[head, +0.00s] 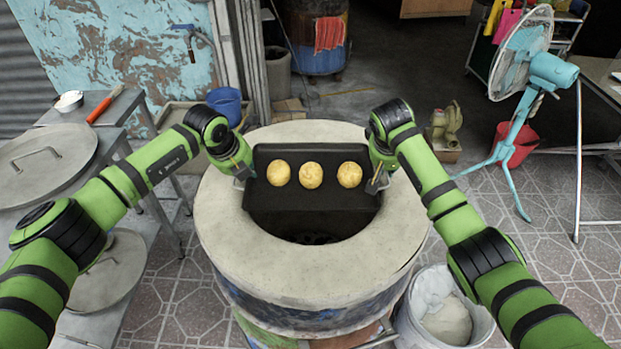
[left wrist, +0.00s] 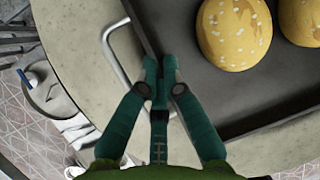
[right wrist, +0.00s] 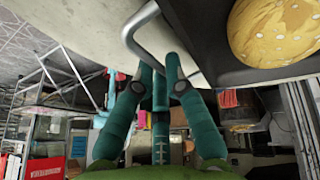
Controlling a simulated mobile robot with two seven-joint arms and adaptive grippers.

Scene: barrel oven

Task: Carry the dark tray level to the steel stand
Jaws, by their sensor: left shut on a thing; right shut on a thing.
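The dark tray (head: 312,201) is over the mouth of the barrel oven (head: 225,222), with three round golden buns (head: 310,175) in a row on it. It looks roughly level in the head view. My left gripper (head: 241,173) is shut on the tray's left handle (left wrist: 108,48); my right gripper (head: 377,180) is shut on its right handle (right wrist: 138,22). The exact finger contact is partly hidden by the fingers. A grey metal stand (head: 122,106) is at the left, apart from the tray.
A blue bucket (head: 225,104) is behind my left gripper. A white bucket (head: 443,308) and teal fan (head: 528,75) are at the right.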

